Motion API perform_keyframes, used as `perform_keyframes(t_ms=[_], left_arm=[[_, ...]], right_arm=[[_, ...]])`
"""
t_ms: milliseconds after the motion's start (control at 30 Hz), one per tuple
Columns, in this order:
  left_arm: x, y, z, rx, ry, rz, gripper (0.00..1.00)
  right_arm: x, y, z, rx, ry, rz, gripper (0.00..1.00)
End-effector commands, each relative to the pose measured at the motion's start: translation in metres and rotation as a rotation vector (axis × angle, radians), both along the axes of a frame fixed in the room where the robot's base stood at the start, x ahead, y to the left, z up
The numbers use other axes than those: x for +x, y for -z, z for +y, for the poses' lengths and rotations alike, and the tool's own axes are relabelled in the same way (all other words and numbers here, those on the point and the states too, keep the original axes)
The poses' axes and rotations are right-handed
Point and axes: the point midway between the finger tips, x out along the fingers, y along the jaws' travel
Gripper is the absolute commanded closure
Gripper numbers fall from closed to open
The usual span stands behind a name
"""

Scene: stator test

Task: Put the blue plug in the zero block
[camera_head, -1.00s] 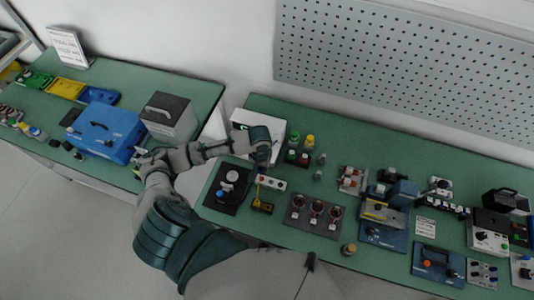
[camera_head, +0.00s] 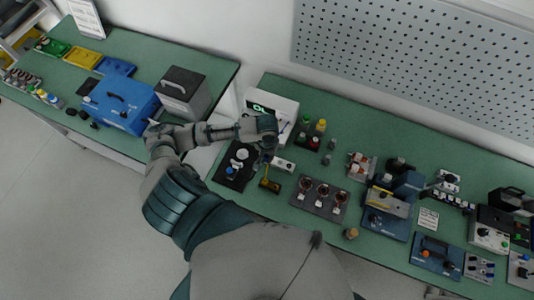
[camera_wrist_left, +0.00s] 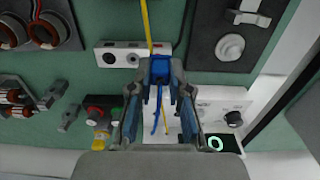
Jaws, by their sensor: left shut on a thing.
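My left gripper (camera_head: 266,154) is over the right bench. In the left wrist view my left gripper (camera_wrist_left: 160,68) is shut on the blue plug (camera_wrist_left: 158,74), held between its fingertips. A yellow lead runs up from near the plug, and thin blue and yellow strands hang between the fingers. A small light block with dark round sockets (camera_wrist_left: 120,55), probably the zero block, lies just beside the plug; its label is unreadable. The block also shows in the head view (camera_head: 284,164), by the gripper. The plug looks apart from its sockets. My right gripper is not in view.
A white meter with a green display (camera_head: 272,108) stands behind the gripper. A dark plate with a round part (camera_head: 236,166) lies left, and a plate with several copper coils (camera_head: 320,197) right. Red and yellow-capped parts (camera_head: 314,134) stand nearby. A floor gap separates the benches.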

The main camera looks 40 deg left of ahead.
Motion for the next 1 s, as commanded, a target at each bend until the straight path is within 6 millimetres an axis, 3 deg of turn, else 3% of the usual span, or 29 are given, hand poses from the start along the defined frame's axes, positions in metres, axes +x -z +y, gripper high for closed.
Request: perform_keyframes(t_ms=[233, 533, 800, 1000], left_arm=[[-0.003, 0.001, -0.004, -0.002, 0.001, 0.003, 1.00], [-0.029, -0.005, -0.044, -0.004, 0.003, 0.003, 1.00], [-0.050, 0.003, -0.076, -0.002, 0.002, 0.001, 1.00], [-0.053, 0.002, -0.079, 0.000, -0.001, 0.001, 1.00]], right_arm=[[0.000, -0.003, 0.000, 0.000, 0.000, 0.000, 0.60], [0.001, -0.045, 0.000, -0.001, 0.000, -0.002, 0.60], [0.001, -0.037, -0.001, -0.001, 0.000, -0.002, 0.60], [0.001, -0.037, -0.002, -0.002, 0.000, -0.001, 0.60]])
